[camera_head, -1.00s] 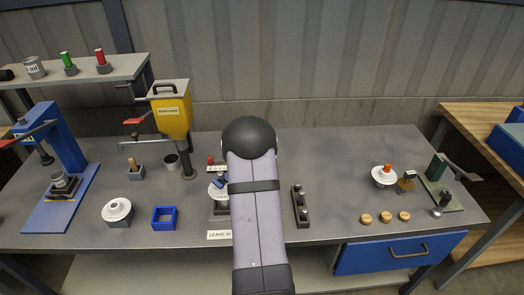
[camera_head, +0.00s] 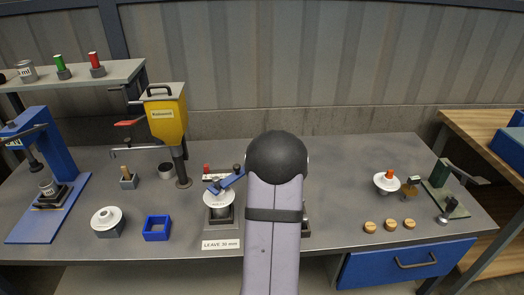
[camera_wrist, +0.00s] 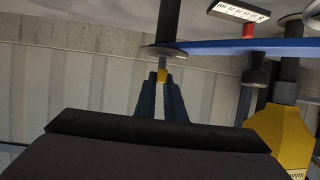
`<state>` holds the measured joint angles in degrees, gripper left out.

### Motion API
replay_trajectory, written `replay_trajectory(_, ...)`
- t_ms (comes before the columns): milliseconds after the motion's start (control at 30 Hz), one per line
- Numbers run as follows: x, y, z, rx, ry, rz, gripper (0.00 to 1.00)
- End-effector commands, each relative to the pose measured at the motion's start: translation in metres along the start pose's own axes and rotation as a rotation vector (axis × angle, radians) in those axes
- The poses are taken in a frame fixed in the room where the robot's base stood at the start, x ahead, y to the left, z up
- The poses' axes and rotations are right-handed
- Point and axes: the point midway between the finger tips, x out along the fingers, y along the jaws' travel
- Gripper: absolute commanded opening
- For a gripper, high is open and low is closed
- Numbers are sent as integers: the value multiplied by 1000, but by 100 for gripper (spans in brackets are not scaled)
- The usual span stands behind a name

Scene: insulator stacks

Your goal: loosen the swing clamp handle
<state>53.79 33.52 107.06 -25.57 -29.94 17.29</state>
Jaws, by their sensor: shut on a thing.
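The swing clamp's blue arm (camera_head: 229,183) reaches over a white disc (camera_head: 218,201) on a dark stand in the head view. A black knob (camera_head: 237,169) stands on it. In the upside-down wrist view, the blue arm (camera_wrist: 235,46) meets a dark post (camera_wrist: 168,25). The black knob (camera_wrist: 256,70) sits along it. My gripper (camera_wrist: 162,82) is shut around a small grey stem with a yellow end, apparently the clamp handle (camera_wrist: 162,68), by the post. My own arm hides the gripper and handle in the head view.
A yellow hopper (camera_head: 168,120) stands left of the clamp. A "LEAVE 50 mm" label (camera_head: 221,244) lies in front. Wooden discs (camera_head: 387,225) and a green fixture (camera_head: 440,180) are at right.

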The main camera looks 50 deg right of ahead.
Motion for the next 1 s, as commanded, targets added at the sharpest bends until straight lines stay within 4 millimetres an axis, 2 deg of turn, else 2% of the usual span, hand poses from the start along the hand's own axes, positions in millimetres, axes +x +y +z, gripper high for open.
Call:
replay_trajectory(433, 0, 1, 0, -2, 0, -4, 0)
replay_trajectory(467, 0, 1, 0, -2, 0, -4, 16)
replay_trajectory(500, 0, 1, 0, -2, 0, -4, 26)
replay_trajectory(533, 0, 0, 0, -2, 1, -4, 28)
replay_trajectory(833, 0, 0, 0, -3, 1, -5, 28)
replay_trajectory(1000, -8, 0, 0, -3, 2, -4, 28)
